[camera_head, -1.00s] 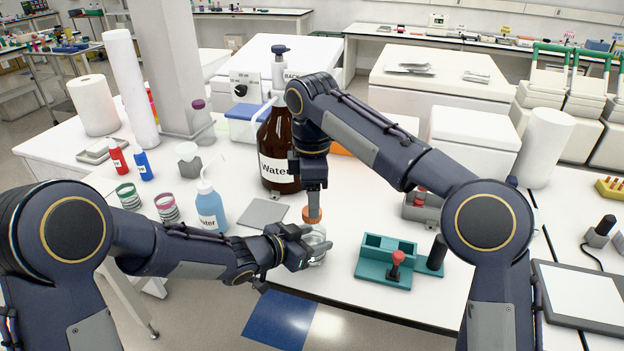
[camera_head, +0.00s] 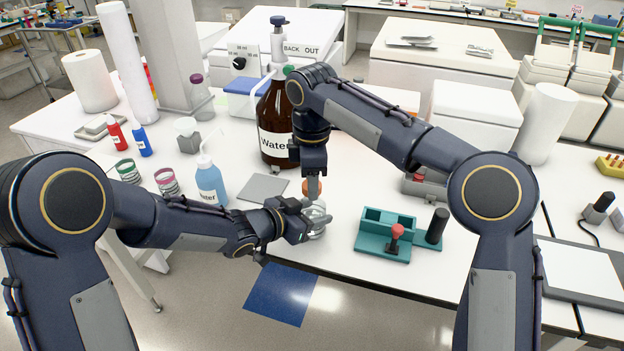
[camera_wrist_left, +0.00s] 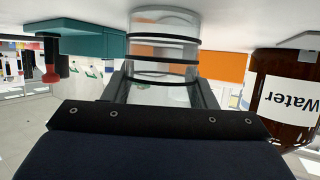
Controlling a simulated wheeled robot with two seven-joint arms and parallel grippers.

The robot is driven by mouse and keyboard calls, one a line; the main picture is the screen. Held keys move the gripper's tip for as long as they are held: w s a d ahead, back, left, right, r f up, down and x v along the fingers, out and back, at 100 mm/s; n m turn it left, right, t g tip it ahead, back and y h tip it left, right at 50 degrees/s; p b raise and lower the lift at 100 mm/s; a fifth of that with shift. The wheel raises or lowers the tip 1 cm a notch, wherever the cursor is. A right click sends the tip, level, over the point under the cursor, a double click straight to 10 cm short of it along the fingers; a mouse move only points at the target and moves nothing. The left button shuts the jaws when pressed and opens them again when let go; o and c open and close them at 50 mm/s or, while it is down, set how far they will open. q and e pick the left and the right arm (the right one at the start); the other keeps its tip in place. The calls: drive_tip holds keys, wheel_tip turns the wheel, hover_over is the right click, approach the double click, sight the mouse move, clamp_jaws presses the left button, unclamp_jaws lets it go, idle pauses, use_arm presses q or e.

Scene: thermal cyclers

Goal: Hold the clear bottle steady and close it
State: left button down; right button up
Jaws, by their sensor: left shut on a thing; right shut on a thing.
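The clear bottle (camera_head: 319,222) stands upright near the table's front edge. My left gripper (camera_head: 312,226) is shut around its side. In the left wrist view, which is upside down, the clear bottle (camera_wrist_left: 163,45) with dark rings sits between the fingers of my left gripper (camera_wrist_left: 164,92). My right gripper (camera_head: 313,180) points straight down above the bottle and is shut on an orange cap (camera_head: 312,188). The cap is over the bottle's mouth. I cannot tell whether it touches the rim, which is partly hidden by my left gripper.
A brown water bottle (camera_head: 275,140) stands behind, with a blue wash bottle (camera_head: 211,187) and a grey pad (camera_head: 263,187) to the left. A teal rack (camera_head: 382,245) with a red-topped tool (camera_head: 396,236) stands to the right. Bare table lies between bottle and rack.

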drive_tip(key=m, duration=1.1)
drive_tip(key=shift+m, duration=0.4)
drive_tip(key=o, duration=1.1)
drive_tip(key=shift+o, duration=0.2)
wheel_tip(320, 180, up, 8)
drive_tip(key=shift+f, duration=0.25)
use_arm(q)
drive_tip(key=c, duration=0.5)
unclamp_jaws()
